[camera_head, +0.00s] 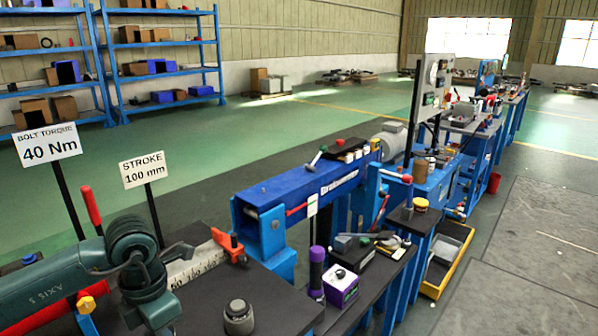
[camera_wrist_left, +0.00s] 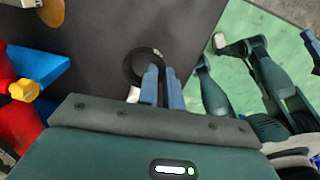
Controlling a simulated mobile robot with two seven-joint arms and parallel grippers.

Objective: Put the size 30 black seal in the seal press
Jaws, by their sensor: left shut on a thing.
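In the left wrist view my left gripper (camera_wrist_left: 163,84) has its two blue fingers close together, shut on a black ring-shaped seal (camera_wrist_left: 132,69). The seal's open centre faces the camera and dark bench surface lies behind it. No size marking is readable on it. In the head view teal arm links come in from the left, but the fingers and the seal do not show there. I cannot tell for sure which station is the seal press; a blue horizontal press-like frame (camera_head: 322,186) stands mid-picture. My right gripper cannot be made out.
A dark bench (camera_head: 205,305) carries a grey round knob-like part (camera_head: 238,318) and an orange clamp (camera_head: 229,246). A purple box (camera_head: 341,287) and a purple-black cylinder (camera_head: 316,272) stand beside the blue frame. A red cylinder (camera_wrist_left: 22,125) with a yellow nut lies left in the wrist view.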

